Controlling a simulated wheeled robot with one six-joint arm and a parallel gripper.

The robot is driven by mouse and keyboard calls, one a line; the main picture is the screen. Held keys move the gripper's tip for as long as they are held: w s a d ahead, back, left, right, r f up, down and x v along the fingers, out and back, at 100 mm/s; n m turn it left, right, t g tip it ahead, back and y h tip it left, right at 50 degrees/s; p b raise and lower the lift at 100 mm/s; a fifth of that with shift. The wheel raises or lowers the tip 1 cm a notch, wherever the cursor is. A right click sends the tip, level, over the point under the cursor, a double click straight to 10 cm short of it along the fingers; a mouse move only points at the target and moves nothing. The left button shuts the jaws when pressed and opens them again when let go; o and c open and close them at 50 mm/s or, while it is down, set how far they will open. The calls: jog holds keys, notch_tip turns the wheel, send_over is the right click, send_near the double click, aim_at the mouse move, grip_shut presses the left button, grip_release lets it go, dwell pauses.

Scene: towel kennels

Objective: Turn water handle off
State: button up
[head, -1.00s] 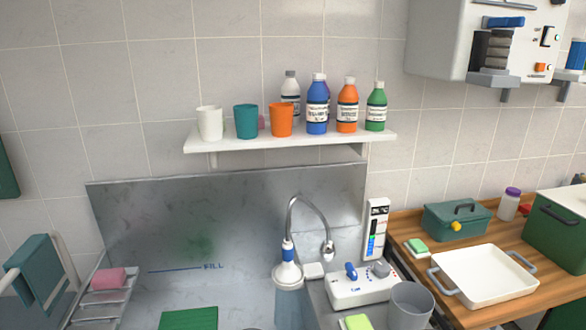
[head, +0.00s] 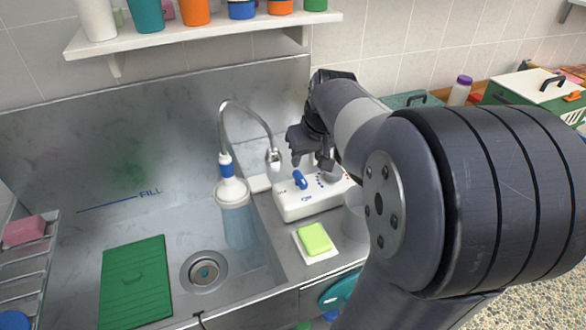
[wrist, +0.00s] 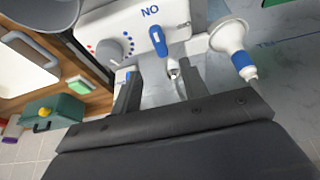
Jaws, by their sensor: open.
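The white control box (head: 310,197) stands on the steel counter right of the sink, with a blue water handle (head: 300,179) on its top. In the wrist view the handle (wrist: 158,40) sits beside lettering that reads "NO" from this side, with a grey knob (wrist: 110,50) to its left. My gripper (head: 312,160) is open and empty, close above and behind the box. In the wrist view its fingers (wrist: 158,72) are apart, with the handle just beyond the gap between them; no contact shows. A bluish, water-like column (head: 240,228) hangs below the white spray head (head: 232,192).
The curved metal hose (head: 245,108) and its nozzle stand just left of my gripper. A yellow-green sponge (head: 314,238) lies in front of the box. A grey cup (wrist: 40,14) is near the box. A shelf (head: 200,40) runs above; my arm hides much of the right.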

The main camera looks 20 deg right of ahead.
aim_at(300, 176)
jog(key=x, duration=0.9)
jog(key=shift+f, duration=0.35)
jog(key=shift+c, duration=0.4)
grip_shut()
